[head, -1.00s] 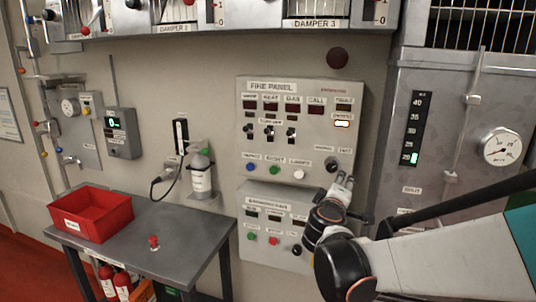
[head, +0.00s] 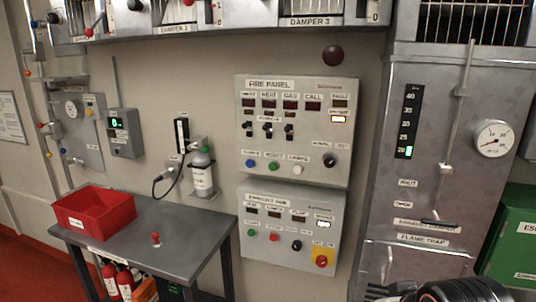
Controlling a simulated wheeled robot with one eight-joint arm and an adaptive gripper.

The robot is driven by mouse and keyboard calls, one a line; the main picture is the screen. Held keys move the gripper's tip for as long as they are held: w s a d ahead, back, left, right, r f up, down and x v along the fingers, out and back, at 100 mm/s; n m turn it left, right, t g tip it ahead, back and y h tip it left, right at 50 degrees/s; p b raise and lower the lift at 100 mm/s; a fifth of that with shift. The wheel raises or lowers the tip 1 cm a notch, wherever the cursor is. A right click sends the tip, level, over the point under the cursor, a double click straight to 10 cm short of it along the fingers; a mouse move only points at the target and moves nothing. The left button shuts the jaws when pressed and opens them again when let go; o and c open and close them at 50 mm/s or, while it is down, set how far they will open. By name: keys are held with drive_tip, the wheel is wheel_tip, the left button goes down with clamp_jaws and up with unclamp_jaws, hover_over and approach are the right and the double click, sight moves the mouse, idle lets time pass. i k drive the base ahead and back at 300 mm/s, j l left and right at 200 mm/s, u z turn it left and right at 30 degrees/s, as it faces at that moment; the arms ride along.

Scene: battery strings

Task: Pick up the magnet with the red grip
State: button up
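The magnet with the red grip (head: 155,239) stands upright on the grey metal table (head: 190,232), to the right of the red bin and near the middle of the tabletop. Nothing touches it. It is small in the head view, so its base is hard to make out. The fingers of my gripper are not in view. Only a dark rounded part of my arm shows at the bottom right edge, far to the right of the table and magnet.
A red bin (head: 68,222) sits on the table's left. Red extinguishers (head: 124,284) stand below. The fire panel (head: 292,180) is on the wall, and a green box (head: 512,238) is far right. The front tabletop is clear.

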sight(155, 236)
drive_tip(key=j, duration=0.65)
drive_tip(key=i+j, duration=0.15)
drive_tip(key=j, duration=1.1)
drive_tip(key=i+u, duration=0.05)
